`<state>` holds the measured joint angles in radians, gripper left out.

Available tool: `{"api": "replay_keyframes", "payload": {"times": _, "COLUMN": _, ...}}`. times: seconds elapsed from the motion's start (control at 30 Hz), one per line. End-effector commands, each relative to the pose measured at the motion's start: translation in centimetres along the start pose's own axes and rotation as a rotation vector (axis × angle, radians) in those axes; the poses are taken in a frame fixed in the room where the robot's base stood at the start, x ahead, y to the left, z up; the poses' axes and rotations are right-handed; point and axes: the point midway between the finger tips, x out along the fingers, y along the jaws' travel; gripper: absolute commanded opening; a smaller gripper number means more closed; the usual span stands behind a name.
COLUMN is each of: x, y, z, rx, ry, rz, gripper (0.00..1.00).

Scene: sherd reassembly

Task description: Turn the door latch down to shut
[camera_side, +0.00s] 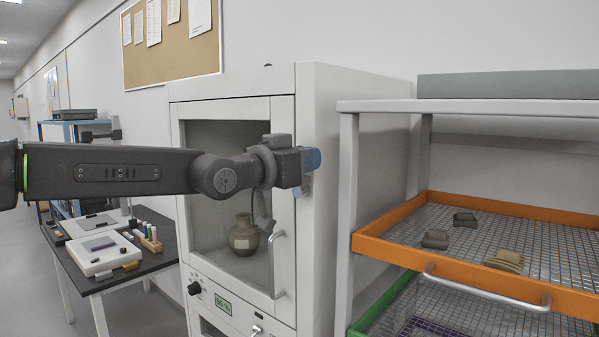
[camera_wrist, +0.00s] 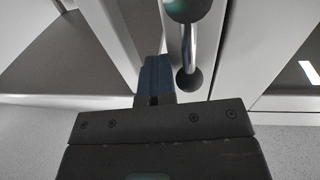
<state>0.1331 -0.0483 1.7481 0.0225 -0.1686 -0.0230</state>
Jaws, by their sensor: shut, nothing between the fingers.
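The white cabinet door (camera_side: 283,120) has a glass pane and appears closed against its frame. My gripper (camera_side: 313,158) is at the door's upper right edge, its blue fingers shut and empty. In the wrist view the shut blue fingers (camera_wrist: 155,72) are just left of a shiny metal bar with dark round ends (camera_wrist: 187,48), which looks like the latch. I cannot tell whether they touch it. In the side view my gripper hides most of the latch area; only a small grey piece (camera_side: 305,186) shows below the fingers.
A bar handle (camera_side: 278,264) is lower on the door. A brown jar (camera_side: 243,236) stands inside the cabinet. A rack with an orange-framed mesh tray (camera_side: 470,283) holding sherds stands close on the right. A dark table (camera_side: 130,275) with tools is at left.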

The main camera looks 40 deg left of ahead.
Motion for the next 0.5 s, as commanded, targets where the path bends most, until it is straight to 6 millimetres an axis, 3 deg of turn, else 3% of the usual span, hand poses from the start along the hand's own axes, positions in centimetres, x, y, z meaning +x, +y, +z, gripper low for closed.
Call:
{"api": "replay_keyframes", "payload": {"times": 0.03, "x": 0.0, "y": -7.3, "z": 1.7, "rx": 0.010, "ry": -0.049, "rz": -0.143, "gripper": 0.00}}
{"api": "replay_keyframes", "payload": {"times": 0.5, "x": 0.1, "y": -8.2, "z": 3.0, "rx": 0.007, "ry": -0.054, "rz": -0.144, "gripper": 0.00}}
